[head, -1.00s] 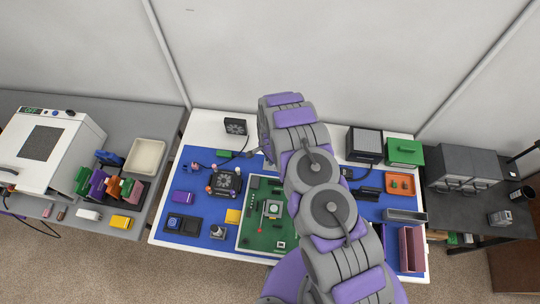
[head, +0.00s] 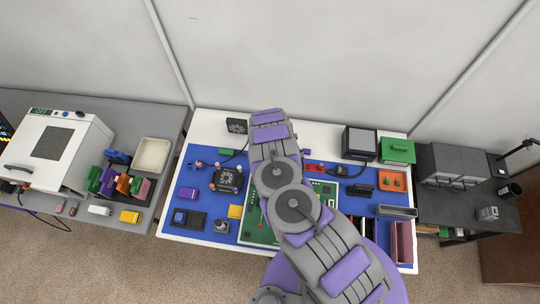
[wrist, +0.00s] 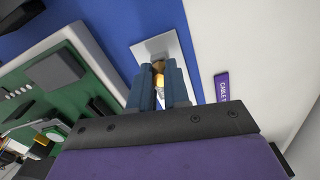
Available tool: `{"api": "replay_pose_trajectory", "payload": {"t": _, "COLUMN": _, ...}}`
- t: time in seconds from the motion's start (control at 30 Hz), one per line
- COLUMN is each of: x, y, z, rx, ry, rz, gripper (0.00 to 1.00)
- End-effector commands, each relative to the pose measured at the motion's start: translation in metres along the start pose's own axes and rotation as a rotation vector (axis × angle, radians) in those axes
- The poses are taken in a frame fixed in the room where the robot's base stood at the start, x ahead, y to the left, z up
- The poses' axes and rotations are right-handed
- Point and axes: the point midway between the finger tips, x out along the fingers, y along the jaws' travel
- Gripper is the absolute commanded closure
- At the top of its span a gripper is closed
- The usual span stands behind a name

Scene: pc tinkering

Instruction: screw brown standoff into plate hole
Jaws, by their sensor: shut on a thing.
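In the wrist view, my gripper (wrist: 172,87) has its two blue-grey fingers close together. A small brown-gold standoff (wrist: 158,67) shows between the fingertips, with a bright patch below it. A light grey plate (wrist: 177,45) lies on the blue mat just beyond and around the fingertips. The fingers cover part of the plate, and I cannot see the hole or whether the standoff touches it. In the head view, my arm hides the gripper, the standoff and the plate.
The green circuit board (wrist: 75,90) with raised parts lies left of the fingers. A purple cable label (wrist: 222,86) lies on the white table at the right. In the head view, a black fan (head: 228,180), an orange tray (head: 393,181) and a green box (head: 397,151) stand on the worktable.

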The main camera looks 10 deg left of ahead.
Motion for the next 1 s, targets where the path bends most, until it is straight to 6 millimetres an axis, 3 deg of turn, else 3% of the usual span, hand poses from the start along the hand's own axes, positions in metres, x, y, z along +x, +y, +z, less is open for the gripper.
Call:
{"api": "replay_pose_trajectory", "payload": {"t": 0.2, "x": -0.0015, "y": -0.0007, "z": 0.0045, "rx": 0.204, "ry": -0.005, "rz": -0.002, "gripper": 1.00}}
{"api": "replay_pose_trajectory", "payload": {"t": 0.4, "x": -0.0019, "y": -0.0012, "z": 0.0052, "rx": 0.242, "ry": -0.006, "rz": -0.001, "gripper": 1.00}}
{"api": "replay_pose_trajectory", "payload": {"t": 0.43, "x": -0.0018, "y": -0.0012, "z": 0.0051, "rx": 0.242, "ry": -0.006, "rz": -0.002, "gripper": 0.81}}
{"api": "replay_pose_trajectory", "payload": {"t": 0.7, "x": -0.0009, "y": -0.0013, "z": 0.0024, "rx": 0.242, "ry": -0.004, "rz": 0.000, "gripper": 0.55}}
{"api": "replay_pose_trajectory", "payload": {"t": 0.93, "x": -0.0010, "y": -0.0014, "z": -0.0010, "rx": 0.233, "ry": -0.005, "rz": 0.001, "gripper": 0.54}}
{"api": "replay_pose_trajectory", "payload": {"t": 1.0, "x": -0.0007, "y": -0.0017, "z": -0.0027, "rx": 0.148, "ry": -0.005, "rz": 0.002, "gripper": 0.54}}
